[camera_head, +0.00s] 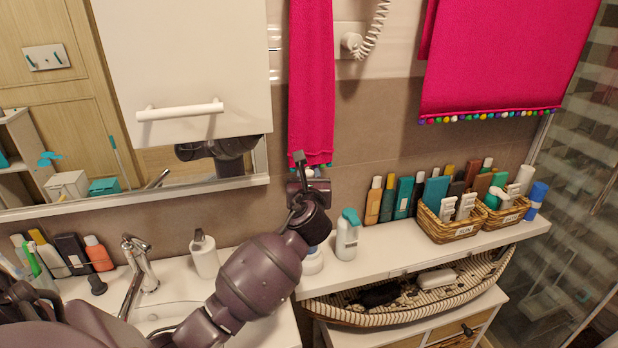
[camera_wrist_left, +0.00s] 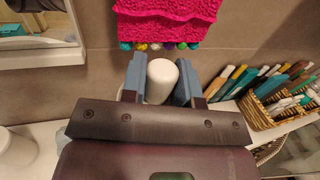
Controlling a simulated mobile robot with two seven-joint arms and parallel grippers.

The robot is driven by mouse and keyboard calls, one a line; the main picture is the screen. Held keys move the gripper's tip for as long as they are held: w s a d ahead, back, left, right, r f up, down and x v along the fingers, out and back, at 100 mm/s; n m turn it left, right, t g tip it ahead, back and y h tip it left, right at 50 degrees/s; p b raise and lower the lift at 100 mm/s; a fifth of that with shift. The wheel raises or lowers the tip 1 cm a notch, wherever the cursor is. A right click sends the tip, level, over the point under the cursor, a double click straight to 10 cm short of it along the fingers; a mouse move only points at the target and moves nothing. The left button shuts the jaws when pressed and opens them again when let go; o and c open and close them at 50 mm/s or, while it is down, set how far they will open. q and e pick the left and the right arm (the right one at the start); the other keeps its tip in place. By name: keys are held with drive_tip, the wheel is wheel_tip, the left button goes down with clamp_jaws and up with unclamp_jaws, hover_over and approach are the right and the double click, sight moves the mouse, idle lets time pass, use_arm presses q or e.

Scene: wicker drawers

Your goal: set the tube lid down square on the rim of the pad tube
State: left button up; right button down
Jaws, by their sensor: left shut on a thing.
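My left gripper (camera_head: 308,172) is raised above the white shelf, in front of the wall and just below the pink towel. In the left wrist view the gripper (camera_wrist_left: 162,84) is shut on a smooth white rounded piece, which I take for the tube lid (camera_wrist_left: 162,76). Its lower part is hidden by the gripper body. In the head view a low white round container, probably the pad tube (camera_head: 313,264), stands on the shelf below the gripper, partly hidden by my wrist. I cannot see its rim clearly. My right gripper is not in view.
A white and teal bottle (camera_head: 347,235) stands close to the right of the round container. Wicker baskets (camera_head: 452,230) and several upright bottles fill the shelf (camera_head: 393,250) further right. A soap dispenser (camera_head: 204,255) and tap (camera_head: 139,264) are at the left. A pink towel (camera_head: 311,80) hangs above.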

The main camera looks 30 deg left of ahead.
use_arm(q)
drive_tip(key=shift+f+b, duration=0.6)
drive_tip(key=shift+f, duration=0.85)
drive_tip(key=shift+f+b, duration=0.7)
drive_tip(key=shift+f, duration=0.75)
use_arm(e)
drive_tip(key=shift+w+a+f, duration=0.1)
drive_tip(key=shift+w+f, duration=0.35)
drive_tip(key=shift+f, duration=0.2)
use_arm(q)
drive_tip(key=shift+p, duration=1.35)
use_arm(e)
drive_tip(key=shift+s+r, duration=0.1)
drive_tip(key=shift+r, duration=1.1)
use_arm(q)
drive_tip(key=shift+f+b, duration=0.7)
drive_tip(key=shift+f, duration=0.45)
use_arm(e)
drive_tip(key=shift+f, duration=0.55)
use_arm(q)
drive_tip(key=o, duration=1)
